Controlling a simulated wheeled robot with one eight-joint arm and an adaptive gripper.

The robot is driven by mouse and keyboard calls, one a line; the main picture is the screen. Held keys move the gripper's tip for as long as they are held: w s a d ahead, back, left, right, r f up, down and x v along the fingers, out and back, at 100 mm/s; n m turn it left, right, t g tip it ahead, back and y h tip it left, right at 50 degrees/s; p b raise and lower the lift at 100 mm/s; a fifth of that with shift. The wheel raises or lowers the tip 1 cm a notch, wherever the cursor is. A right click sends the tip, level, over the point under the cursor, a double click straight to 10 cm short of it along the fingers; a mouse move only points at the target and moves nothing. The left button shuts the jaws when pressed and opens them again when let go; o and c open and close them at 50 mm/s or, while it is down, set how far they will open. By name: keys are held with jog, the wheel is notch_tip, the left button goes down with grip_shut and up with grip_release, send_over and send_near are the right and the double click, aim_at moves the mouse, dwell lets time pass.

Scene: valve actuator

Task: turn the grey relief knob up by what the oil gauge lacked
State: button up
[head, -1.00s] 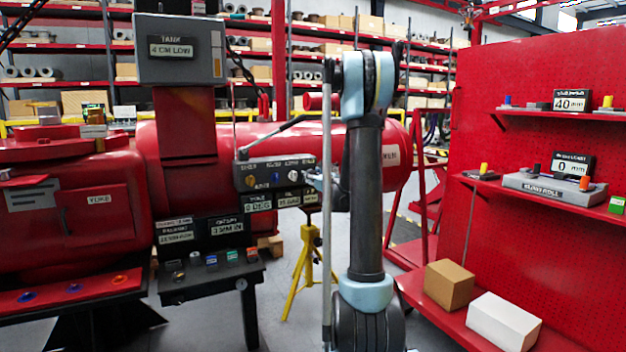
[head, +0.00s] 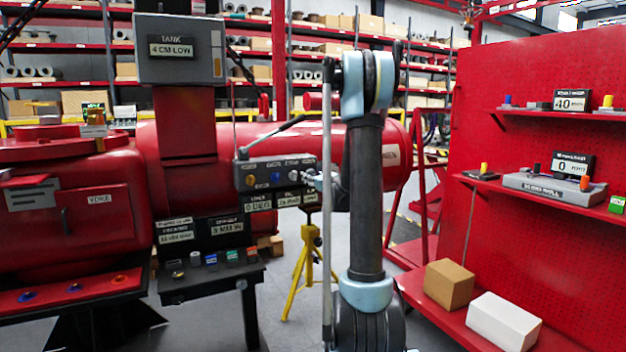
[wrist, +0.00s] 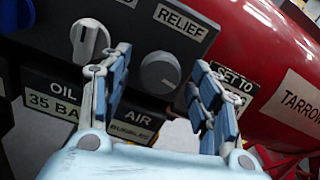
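The grey relief knob (wrist: 160,71) sits on the dark control panel under the RELIEF label (wrist: 181,22) in the wrist view. My gripper (wrist: 158,72) is open, one finger left of the knob and one right. I see a gap on the right; I cannot tell whether the left finger touches. The oil plate (wrist: 55,98) below reads "35 BA", the rest hidden by my finger. In the head view my gripper (head: 322,181) is at the panel's right end and the relief knob is not clear there.
A white knob (wrist: 90,39) is close left of my left finger. The panel (head: 262,176) also has a blue knob (head: 275,178) and a lever (head: 272,135) above. A tank display (head: 171,46) reads "4 CM LOW". A red pegboard with shelves (head: 560,115) stands right.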

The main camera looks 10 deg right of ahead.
jog(key=shift+s, duration=0.1)
jog(key=v, duration=1.1)
jog(key=shift+s+d, duration=0.2)
jog(key=shift+s, duration=0.1)
jog(key=s+a+f+n+g+y, duration=0.1)
jog(key=s+a+f+n+g, duration=0.4)
jog(key=s+n, duration=0.45)
jog(key=s+a+f+n+g, duration=0.2)
jog(key=s+a+n+g, duration=0.2)
jog(key=s+a+n, duration=0.55)
jog(key=s+d+f+n+g+h, duration=0.2)
jog(key=s+d+f+n, duration=0.1)
jog(key=s, duration=0.5)
jog(key=s+d+f+n+g+h, duration=0.2)
jog(key=s+d+f+n, duration=0.2)
jog(key=s, duration=0.5)
jog(key=s+d+f+n+g+h, duration=0.2)
jog(key=s+d+f+n, duration=0.1)
jog(key=s, duration=0.5)
jog(key=shift+s+d+f+n+h, duration=0.3)
jog(key=shift+s+d+f+n, duration=0.1)
jog(key=shift+f+n, duration=0.3)
